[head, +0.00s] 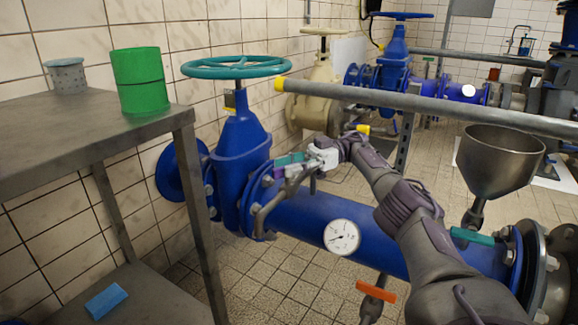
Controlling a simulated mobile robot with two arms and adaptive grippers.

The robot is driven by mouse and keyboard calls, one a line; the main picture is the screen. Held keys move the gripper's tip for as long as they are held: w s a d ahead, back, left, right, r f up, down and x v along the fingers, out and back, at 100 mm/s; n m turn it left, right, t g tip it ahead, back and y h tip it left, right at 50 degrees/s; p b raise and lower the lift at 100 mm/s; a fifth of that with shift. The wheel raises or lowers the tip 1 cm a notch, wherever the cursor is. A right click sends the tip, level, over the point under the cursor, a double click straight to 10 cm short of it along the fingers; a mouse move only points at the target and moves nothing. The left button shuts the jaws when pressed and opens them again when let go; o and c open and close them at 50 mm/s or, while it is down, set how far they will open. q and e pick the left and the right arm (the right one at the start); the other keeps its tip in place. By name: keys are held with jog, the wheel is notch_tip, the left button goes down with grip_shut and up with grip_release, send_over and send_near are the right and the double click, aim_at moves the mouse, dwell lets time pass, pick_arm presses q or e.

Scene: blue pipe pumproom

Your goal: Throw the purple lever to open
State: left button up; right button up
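My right arm comes in from the lower right. My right gripper (290,172) is at the flange of the blue pipe, just right of the big blue gate valve (240,145). A teal lever handle (289,160) shows right at its fingers. A small purple patch (268,181) shows at the flange by the fingertips. It may be part of the purple lever, but most of it is hidden and I cannot tell its position. Whether the fingers are open or shut on something is unclear. My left gripper is out of view.
A metal table (70,125) with a green canister (140,80) stands at the left. The blue pipe (300,212) bears a round gauge (342,237). An orange lever (376,291) and another teal lever (472,236) are nearby. A grey funnel (500,160) stands at the right.

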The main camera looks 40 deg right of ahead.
notch_tip(320, 180, up, 10)
jog(key=shift+f, duration=0.1)
dwell(0.4)
